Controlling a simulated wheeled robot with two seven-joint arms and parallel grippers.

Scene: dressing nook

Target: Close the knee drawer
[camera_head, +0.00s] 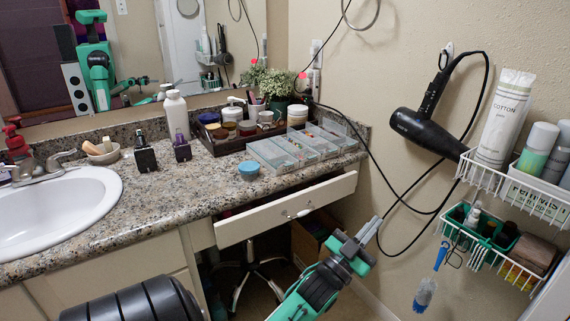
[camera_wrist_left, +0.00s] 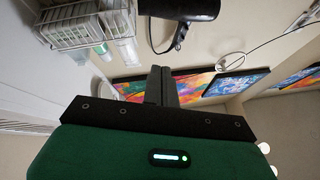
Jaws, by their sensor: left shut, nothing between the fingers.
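The knee drawer (camera_head: 262,222) is under the counter, with a white front and a small metal handle (camera_head: 298,213). It is pulled partly out, and a dark gap shows above its front. My left gripper (camera_head: 368,230) is to the right of the drawer front, apart from the handle, with its fingers pointing up and to the right. Its fingers are together and empty. In the left wrist view the shut fingers (camera_wrist_left: 161,86) point toward the wall, with no drawer in view. My right gripper is not in view.
The granite counter (camera_head: 200,190) holds clear organizers (camera_head: 290,150), a tray of jars and a blue-lidded tub (camera_head: 249,169). A hair dryer (camera_head: 425,130) with a hanging cord and wire baskets (camera_head: 515,190) are on the right wall. A wheeled chair base (camera_head: 258,280) stands beneath.

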